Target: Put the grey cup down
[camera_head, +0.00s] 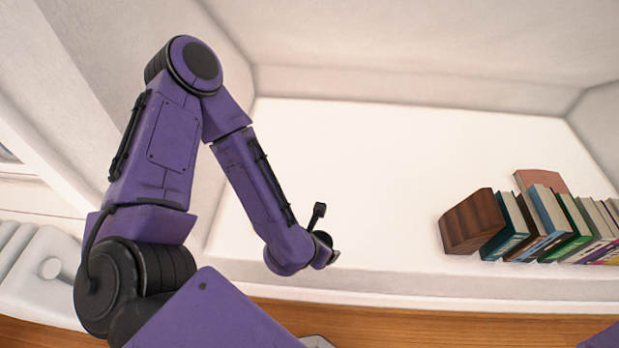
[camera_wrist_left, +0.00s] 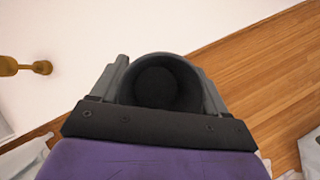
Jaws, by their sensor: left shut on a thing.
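The grey cup (camera_wrist_left: 158,64) is in the left wrist view, with its round opening and dark inside facing the camera. My left gripper (camera_wrist_left: 160,72) is shut on it, with one grey finger on each side. In the head view my left arm reaches to the middle, and the dark wrist end (camera_head: 322,248) shows in front of the white wall. The cup and the fingertips are hidden there. No surface touching the cup's underside can be seen. My right gripper is out of view.
A row of books (camera_head: 545,228) with a dark wooden block (camera_head: 472,222) stands on a white ledge at the right. A wooden surface (camera_wrist_left: 262,75) spreads below and right of the cup in the wrist view. A brass fitting (camera_wrist_left: 28,67) is at the left on white.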

